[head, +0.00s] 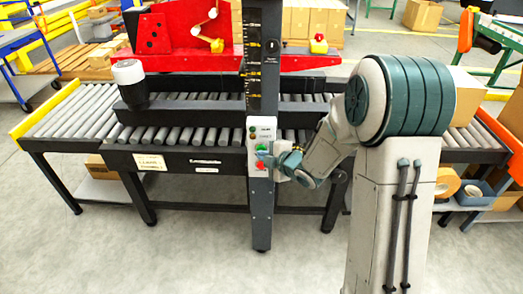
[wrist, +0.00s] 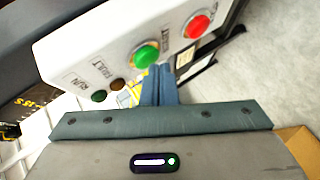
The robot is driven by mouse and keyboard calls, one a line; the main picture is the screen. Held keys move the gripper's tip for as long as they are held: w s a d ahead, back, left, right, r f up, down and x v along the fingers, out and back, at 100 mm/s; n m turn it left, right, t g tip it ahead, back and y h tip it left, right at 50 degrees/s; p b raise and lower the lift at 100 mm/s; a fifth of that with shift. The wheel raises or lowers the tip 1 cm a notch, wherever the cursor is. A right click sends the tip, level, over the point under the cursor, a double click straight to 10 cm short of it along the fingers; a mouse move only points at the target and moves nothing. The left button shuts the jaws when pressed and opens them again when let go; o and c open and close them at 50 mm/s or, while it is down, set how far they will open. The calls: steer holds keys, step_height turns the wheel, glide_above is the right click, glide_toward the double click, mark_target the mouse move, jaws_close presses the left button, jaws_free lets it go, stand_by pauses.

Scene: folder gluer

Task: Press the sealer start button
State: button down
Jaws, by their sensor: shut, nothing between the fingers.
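The green button (wrist: 146,55), which I take for the start button, sits on a white control box (wrist: 95,50). It also shows in the head view (head: 262,147), on the box on the machine's dark upright post. A red button (wrist: 197,26) sits beside it in the wrist view and below it in the head view. My gripper (wrist: 160,70) is shut and empty. Its blue fingertips are right by the green button's lower right edge in the wrist view. I cannot tell whether they touch it. In the head view my gripper (head: 277,160) is at the box's right side.
Two small dark lamps, one green (wrist: 99,96) and one brown (wrist: 117,84), sit on the same box. The dark post (head: 262,215) stands in front of the roller conveyor (head: 75,118). Grey floor in front is clear.

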steer(key=shift+w, duration=0.25)
steer(key=shift+s, duration=0.15)
steer(key=shift+s+b, duration=0.45)
steer(key=shift+s, duration=0.1)
steer(key=s+b, duration=0.2)
steer(key=s, duration=0.4)
steer(key=shift+b, duration=0.35)
steer(key=shift+a, duration=0.1)
stand_by(0.6)
